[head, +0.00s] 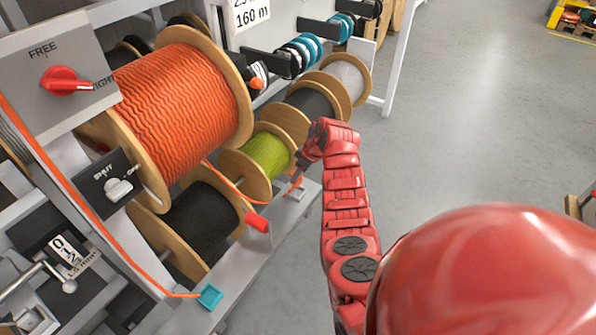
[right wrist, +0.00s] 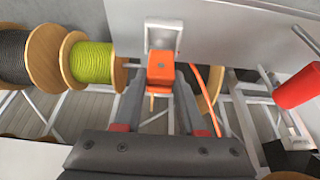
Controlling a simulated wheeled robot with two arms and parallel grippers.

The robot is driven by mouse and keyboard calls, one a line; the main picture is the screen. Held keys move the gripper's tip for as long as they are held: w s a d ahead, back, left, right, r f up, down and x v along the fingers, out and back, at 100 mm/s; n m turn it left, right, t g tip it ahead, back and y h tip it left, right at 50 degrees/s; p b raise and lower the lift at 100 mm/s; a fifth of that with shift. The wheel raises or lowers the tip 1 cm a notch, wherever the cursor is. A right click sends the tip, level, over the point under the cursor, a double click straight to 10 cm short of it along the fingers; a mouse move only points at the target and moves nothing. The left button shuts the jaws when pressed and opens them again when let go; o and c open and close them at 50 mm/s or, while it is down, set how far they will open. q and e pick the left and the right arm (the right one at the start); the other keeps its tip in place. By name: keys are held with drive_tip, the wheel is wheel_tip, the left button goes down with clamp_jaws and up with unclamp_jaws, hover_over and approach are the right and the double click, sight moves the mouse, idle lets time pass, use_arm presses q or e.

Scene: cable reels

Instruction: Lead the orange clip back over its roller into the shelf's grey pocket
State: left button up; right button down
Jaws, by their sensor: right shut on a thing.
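The orange clip (right wrist: 160,67) sits between the fingertips of my right gripper (right wrist: 160,84), which is shut on it. In the right wrist view the grey pocket (right wrist: 163,35) is just ahead of the clip, with a small gap visible. In the head view my right gripper (head: 299,178) is just above the pocket (head: 297,194) on the shelf (head: 268,232). The orange cable (head: 226,184) runs from the big orange reel (head: 180,105) down toward the clip. A red cylinder (head: 257,222) stands out near the cable; I cannot tell if it is the roller. My left gripper is out of view.
A green reel (head: 266,154) and a black reel (head: 200,218) lie close behind the shelf edge. Another orange line ends at a teal block (head: 209,297) on the shelf's near end. A panel with a red knob (head: 66,81) stands at left.

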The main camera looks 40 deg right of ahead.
sight(300, 181)
wheel_tip(300, 181, down, 2)
drive_tip(key=shift+f, duration=0.1)
drive_tip(key=shift+f+b, duration=1.45)
drive_tip(key=shift+b, duration=0.05)
drive_tip(key=shift+c, duration=2.1)
unclamp_jaws()
drive_tip(key=shift+r, duration=0.15)
